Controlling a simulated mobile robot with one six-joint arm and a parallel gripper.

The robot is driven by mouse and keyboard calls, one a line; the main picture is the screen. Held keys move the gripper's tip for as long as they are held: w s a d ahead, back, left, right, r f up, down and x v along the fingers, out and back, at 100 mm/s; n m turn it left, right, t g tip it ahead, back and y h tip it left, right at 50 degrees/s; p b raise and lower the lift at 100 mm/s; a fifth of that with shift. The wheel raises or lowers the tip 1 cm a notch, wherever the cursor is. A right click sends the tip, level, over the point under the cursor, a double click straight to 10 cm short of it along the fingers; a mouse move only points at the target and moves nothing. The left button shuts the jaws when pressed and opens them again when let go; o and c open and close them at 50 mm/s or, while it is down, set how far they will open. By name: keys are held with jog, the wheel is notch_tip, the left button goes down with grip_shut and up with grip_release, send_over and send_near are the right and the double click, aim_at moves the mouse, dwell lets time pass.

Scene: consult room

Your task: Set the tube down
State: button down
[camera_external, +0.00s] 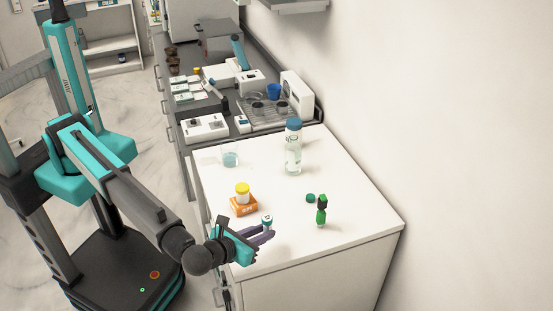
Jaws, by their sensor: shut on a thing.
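My gripper (262,235) is over the front part of the white counter (350,225), with teal and purple-grey parts. It is shut on a small tube (267,221) with a pale, bluish top that stands up between the fingers. The tube looks upright. Its lower part is hidden by the fingers, and I cannot tell whether it touches the counter.
An orange box (244,208) bearing a yellow-lidded jar (242,194) is just behind my gripper. A green bottle (321,211) and green cap (310,198) are to the right. A beaker (230,159) and blue-capped bottle (293,152) stand farther back. The counter's right front is clear.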

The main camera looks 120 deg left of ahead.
jog(key=shift+f, duration=0.15)
jog(key=shift+f+p, duration=0.55)
jog(key=shift+f, duration=1.05)
jog(key=shift+f, duration=0.1)
jog(key=c, duration=1.6)
grip_release()
jog(key=shift+o, duration=0.2)
jog(key=b+v, duration=0.2)
jog(key=v, duration=1)
jog(key=shift+b, duration=0.4)
